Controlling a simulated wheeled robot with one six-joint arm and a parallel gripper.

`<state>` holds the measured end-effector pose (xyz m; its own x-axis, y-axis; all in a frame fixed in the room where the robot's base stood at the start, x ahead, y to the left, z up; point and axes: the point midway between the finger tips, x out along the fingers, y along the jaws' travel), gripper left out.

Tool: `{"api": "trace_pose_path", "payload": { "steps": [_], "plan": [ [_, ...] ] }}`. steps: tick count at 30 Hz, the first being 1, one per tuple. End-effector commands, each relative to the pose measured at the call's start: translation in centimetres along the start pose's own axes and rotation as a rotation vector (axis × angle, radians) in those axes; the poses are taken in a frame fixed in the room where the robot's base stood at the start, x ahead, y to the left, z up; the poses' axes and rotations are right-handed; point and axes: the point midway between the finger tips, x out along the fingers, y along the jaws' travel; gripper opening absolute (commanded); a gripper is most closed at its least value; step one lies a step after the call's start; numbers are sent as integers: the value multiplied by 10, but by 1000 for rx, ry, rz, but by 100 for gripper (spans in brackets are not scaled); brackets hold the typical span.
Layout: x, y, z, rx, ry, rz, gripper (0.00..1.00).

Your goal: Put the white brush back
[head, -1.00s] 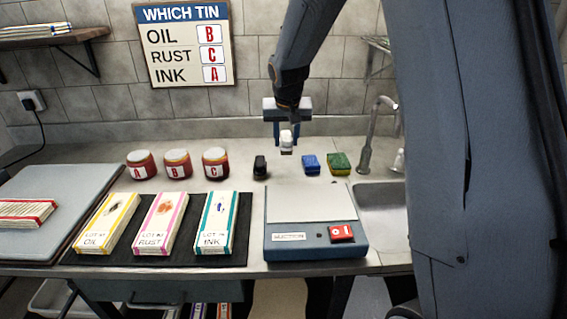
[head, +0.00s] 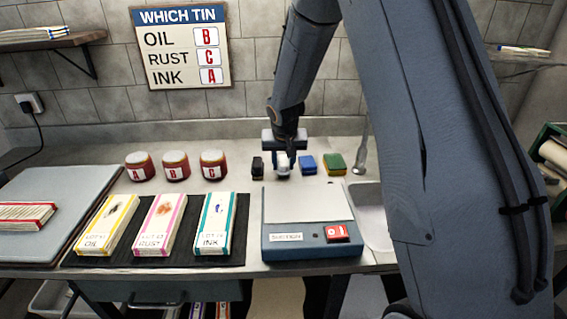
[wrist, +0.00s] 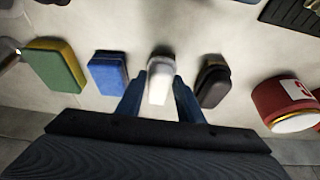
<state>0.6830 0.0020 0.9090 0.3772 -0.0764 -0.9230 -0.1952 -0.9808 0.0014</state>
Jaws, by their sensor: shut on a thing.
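The white brush (head: 282,161) is between the fingers of my gripper (head: 283,168), at the back of the counter between the black brush and the blue sponge. In the wrist view the white brush (wrist: 160,80) sits between the two blue fingers of my gripper (wrist: 160,95), which is shut on it. The brush is at or close to the counter; I cannot tell whether it touches. My gripper hides part of it.
A black brush (head: 257,167) stands left of it; a blue sponge (head: 308,164) and a green-yellow sponge (head: 335,164) stand right. Tins A (head: 139,166), B (head: 176,165) and C (head: 213,165) stand further left. The suction box (head: 310,240) is in front.

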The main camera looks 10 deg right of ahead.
Motion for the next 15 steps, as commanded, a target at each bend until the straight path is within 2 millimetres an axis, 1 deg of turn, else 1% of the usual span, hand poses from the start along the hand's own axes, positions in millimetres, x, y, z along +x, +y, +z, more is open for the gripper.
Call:
{"api": "trace_pose_path", "payload": {
  "steps": [2,3,5,6,15],
  "plan": [
    [3,0,1,0,0,0,9],
    [2,0,1,0,0,0,40],
    [2,0,1,0,0,0,51],
    [2,0,1,0,0,0,52],
    [1,0,0,0,0,0,52]
  ]
}}
